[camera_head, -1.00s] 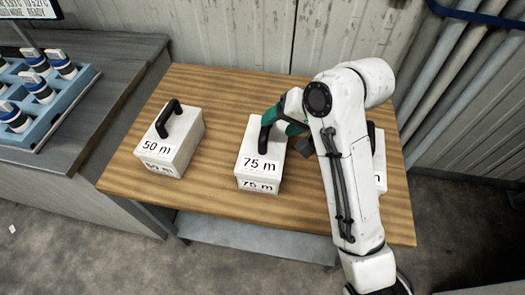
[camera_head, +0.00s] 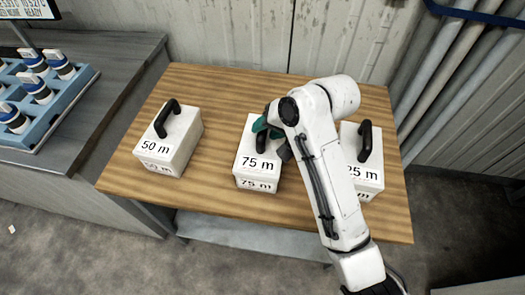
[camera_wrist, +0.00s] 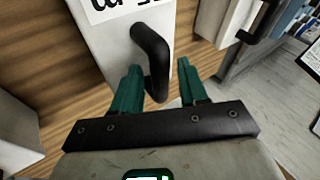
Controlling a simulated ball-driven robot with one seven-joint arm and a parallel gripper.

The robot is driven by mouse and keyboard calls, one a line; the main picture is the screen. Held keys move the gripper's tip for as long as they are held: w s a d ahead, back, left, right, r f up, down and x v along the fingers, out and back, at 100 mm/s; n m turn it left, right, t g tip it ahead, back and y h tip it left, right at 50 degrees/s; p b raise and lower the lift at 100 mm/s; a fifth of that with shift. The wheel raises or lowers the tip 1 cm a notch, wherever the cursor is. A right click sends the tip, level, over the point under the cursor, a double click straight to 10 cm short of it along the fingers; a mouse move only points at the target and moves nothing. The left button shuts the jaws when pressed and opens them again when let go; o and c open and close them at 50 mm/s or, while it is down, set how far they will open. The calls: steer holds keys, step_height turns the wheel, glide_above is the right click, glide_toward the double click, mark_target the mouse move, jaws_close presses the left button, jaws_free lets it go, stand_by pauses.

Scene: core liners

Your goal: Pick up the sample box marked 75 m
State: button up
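The sample box marked 75 m (camera_head: 256,170) is white with a black arched handle and stands upright in the middle of the wooden table. My gripper (camera_head: 264,126) is over its top at the handle, and my arm's end hides part of the box. In the wrist view, my gripper's green fingers (camera_wrist: 159,66) are apart. The black handle (camera_wrist: 150,45) of the box (camera_wrist: 107,42) appears between them, with gaps on both sides. I cannot tell how far down the fingers reach along it.
A 50 m box (camera_head: 168,145) stands to the left and another box, its label partly hidden and ending in "25 m" (camera_head: 365,180), to the right on the wooden table (camera_head: 220,90). A blue rack (camera_head: 60,110) with sample cups is on the grey counter at left. A corrugated wall is behind.

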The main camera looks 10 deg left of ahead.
jaws_close()
stand_by(1.0)
